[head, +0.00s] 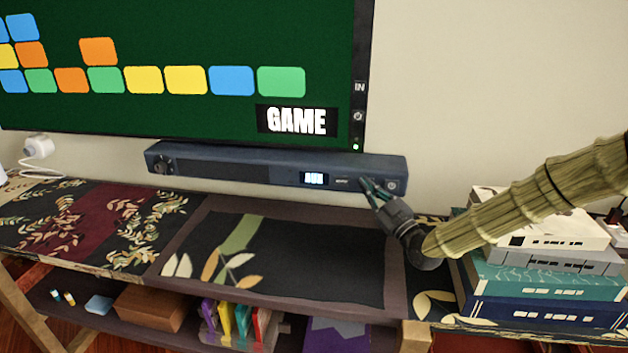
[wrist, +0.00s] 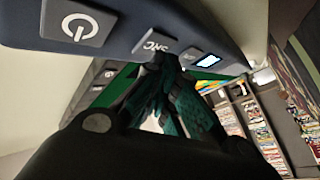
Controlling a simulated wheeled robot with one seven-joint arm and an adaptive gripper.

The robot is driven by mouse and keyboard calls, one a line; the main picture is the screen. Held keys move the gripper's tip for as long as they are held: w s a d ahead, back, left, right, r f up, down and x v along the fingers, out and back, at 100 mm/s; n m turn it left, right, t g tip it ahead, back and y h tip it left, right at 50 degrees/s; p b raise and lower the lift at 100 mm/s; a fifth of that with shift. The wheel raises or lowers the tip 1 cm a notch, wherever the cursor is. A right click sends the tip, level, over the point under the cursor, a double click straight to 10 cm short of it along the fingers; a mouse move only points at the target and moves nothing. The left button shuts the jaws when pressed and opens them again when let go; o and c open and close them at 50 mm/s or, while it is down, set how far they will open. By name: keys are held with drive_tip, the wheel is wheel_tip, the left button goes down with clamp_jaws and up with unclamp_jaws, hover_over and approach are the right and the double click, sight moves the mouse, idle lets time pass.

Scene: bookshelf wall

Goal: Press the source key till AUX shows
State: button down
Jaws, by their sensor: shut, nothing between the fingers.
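In the wrist view the source key, marked SRC (wrist: 153,44), lies between the power key (wrist: 80,28) and the display. My gripper (head: 367,186) is shut and empty, its fingertips at the soundbar's front. In the wrist view the fingertips (wrist: 165,60) are at the SRC key's lower edge; I cannot tell whether they touch it. In the head view they hide that key.
The TV (head: 190,113) above shows GAME. The power key (head: 392,186) is just right of my fingertips. The cabinet top (head: 300,260) before the soundbar is clear.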

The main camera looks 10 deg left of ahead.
drive_tip(key=shift+s, duration=0.45)
drive_tip(key=shift+s, duration=3)
idle(0.8)
